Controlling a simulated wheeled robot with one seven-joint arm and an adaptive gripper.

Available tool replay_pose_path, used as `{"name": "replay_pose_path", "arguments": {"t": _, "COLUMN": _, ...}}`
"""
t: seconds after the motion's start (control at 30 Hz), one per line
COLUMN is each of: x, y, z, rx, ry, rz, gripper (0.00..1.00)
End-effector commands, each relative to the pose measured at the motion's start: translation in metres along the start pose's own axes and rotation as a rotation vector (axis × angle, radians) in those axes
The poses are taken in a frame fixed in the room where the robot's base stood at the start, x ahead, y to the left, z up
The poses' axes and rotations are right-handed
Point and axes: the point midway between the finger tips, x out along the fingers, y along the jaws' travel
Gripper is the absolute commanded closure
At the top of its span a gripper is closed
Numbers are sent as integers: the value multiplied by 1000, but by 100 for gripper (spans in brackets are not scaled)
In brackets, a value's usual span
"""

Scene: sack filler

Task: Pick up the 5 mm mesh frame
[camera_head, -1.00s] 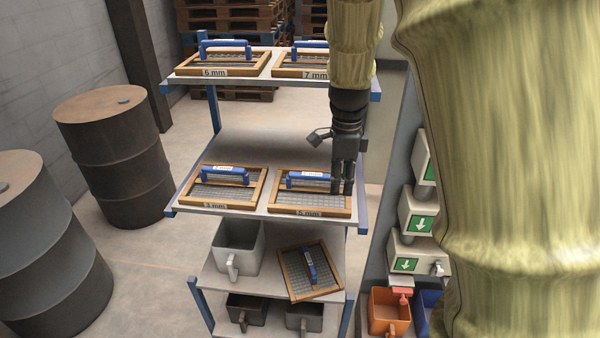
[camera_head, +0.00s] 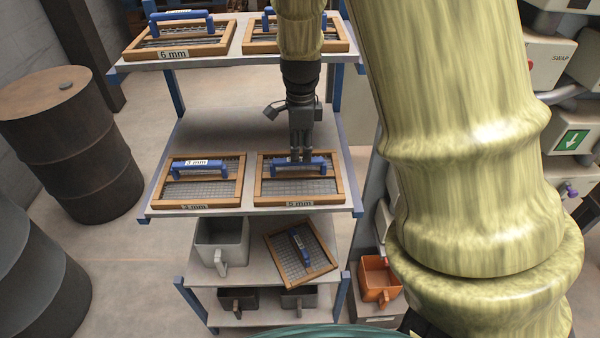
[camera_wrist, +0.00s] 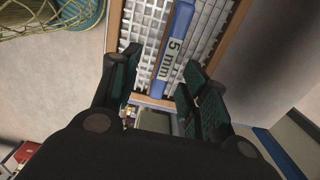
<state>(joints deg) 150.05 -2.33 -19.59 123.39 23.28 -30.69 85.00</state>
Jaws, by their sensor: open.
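The 5 mm mesh frame (camera_head: 262,192) is a wooden frame with a grey mesh and a blue handle (camera_head: 318,166). It lies flat on the right half of the middle shelf. In the wrist view its blue handle (camera_wrist: 172,50) carries a "5 mm" label. My gripper (camera_head: 301,158) is over the handle from above, partly hiding its middle. In the wrist view my gripper (camera_wrist: 160,85) is open, with a finger on each side of the handle's line. Whether the fingers touch the handle cannot be told.
The 3 mm frame (camera_head: 239,185) lies to the left on the same shelf (camera_head: 215,130). The upper shelf holds a 6 mm frame (camera_head: 140,52) and another frame. Below are a tilted frame (camera_head: 272,250) and a grey scoop bin (camera_head: 200,243). Drums (camera_head: 70,150) stand left.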

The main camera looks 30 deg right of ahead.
Motion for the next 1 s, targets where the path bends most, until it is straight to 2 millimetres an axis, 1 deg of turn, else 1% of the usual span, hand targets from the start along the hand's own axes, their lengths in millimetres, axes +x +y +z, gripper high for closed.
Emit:
{"name": "replay_pose_path", "arguments": {"t": 0.27, "x": 15, "y": -2, "z": -1, "rx": 3, "ry": 1, "rz": 3, "gripper": 55}}
{"name": "replay_pose_path", "arguments": {"t": 0.5, "x": 42, "y": -5, "z": -1, "rx": 3, "ry": 1, "rz": 4, "gripper": 55}}
{"name": "replay_pose_path", "arguments": {"t": 0.6, "x": 50, "y": -5, "z": 0, "rx": 2, "ry": 1, "rz": 3, "gripper": 55}}
{"name": "replay_pose_path", "arguments": {"t": 0.77, "x": 56, "y": -5, "z": 0, "rx": 3, "ry": 1, "rz": 2, "gripper": 55}}
{"name": "replay_pose_path", "arguments": {"t": 0.97, "x": 56, "y": -5, "z": 0, "rx": 3, "ry": 1, "rz": 1, "gripper": 55}}
{"name": "replay_pose_path", "arguments": {"t": 1.0, "x": 56, "y": -5, "z": 0, "rx": 3, "ry": 1, "rz": 1, "gripper": 59}}
